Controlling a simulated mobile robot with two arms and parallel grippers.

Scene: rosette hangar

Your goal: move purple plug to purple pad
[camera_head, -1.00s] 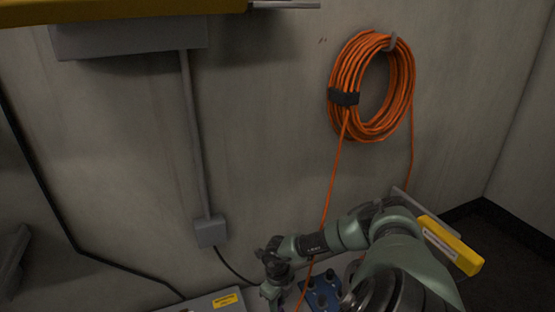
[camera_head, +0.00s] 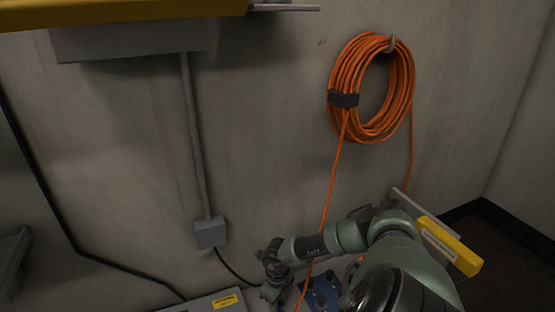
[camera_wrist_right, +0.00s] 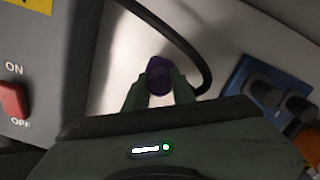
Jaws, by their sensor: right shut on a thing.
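The purple plug (camera_wrist_right: 158,80) is in the right wrist view, held between the two green fingers of my right gripper (camera_wrist_right: 158,92). The gripper is shut on it, above a pale surface (camera_wrist_right: 125,62). A purple patch shows just behind the plug's top; I cannot tell whether it is part of the plug or the purple pad. In the head view my right gripper (camera_head: 273,294) is at the bottom edge, its fingertips cut off or hidden, and the plug cannot be made out there. My left gripper is not in view.
A blue block (camera_wrist_right: 240,78) with several dark plugs stands to the right, also in the head view (camera_head: 312,300). A grey box with a red switch (camera_wrist_right: 13,100) stands at left. A black cable (camera_wrist_right: 190,50) curves close behind the plug. An orange cable (camera_head: 330,190) hangs beside my arm.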

